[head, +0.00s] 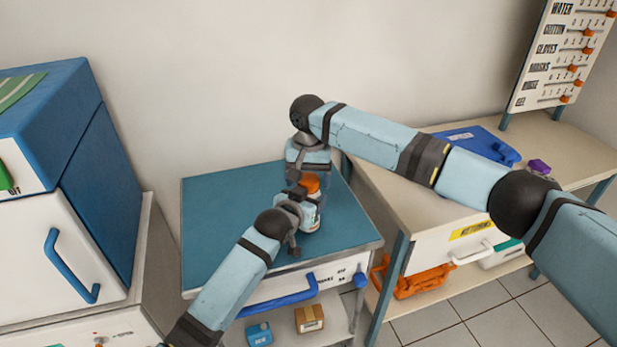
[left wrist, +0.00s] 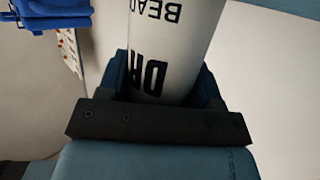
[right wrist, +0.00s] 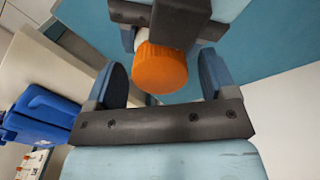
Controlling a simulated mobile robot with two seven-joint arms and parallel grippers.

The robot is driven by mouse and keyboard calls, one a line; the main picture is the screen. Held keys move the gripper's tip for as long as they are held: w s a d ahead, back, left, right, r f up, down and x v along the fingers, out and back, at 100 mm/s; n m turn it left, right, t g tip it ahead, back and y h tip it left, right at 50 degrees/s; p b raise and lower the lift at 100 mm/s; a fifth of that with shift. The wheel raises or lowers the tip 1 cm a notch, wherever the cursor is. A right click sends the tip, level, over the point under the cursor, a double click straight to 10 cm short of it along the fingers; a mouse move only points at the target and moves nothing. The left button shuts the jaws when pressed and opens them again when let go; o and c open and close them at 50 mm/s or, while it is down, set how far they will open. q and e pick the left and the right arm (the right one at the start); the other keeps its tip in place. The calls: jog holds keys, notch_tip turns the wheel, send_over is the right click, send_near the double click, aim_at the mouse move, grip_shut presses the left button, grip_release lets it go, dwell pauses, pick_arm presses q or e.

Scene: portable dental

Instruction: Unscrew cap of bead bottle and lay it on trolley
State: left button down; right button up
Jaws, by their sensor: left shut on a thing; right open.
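The bead bottle (head: 311,212) is white with dark lettering and stands on the blue trolley top (head: 225,225). Its orange cap (head: 310,182) is on the bottle's upper end. My left gripper (head: 298,215) is shut around the bottle's body; the left wrist view shows the lettered white wall (left wrist: 172,45) between its fingers. My right gripper (head: 305,172) is above the bottle, pointing down. In the right wrist view the orange cap (right wrist: 160,68) lies between and just beyond the open fingers (right wrist: 162,85), with gaps on both sides. Part of the bottle is hidden by my grippers.
A blue and white cabinet (head: 70,190) stands at the left. At the right a beige bench (head: 420,195) holds a blue case (head: 478,143) and a purple item (head: 539,167). An orange case (head: 412,278) sits below. The trolley's left side is clear.

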notch_tip(320, 180, up, 8)
jog(key=shift+f, duration=0.15)
jog(key=shift+c, duration=0.4)
notch_tip(320, 180, down, 8)
jog(key=shift+r, duration=0.15)
dwell(0.3)
jog(key=c, duration=0.9)
jog(key=o, duration=1)
jog(key=shift+r, duration=0.15)
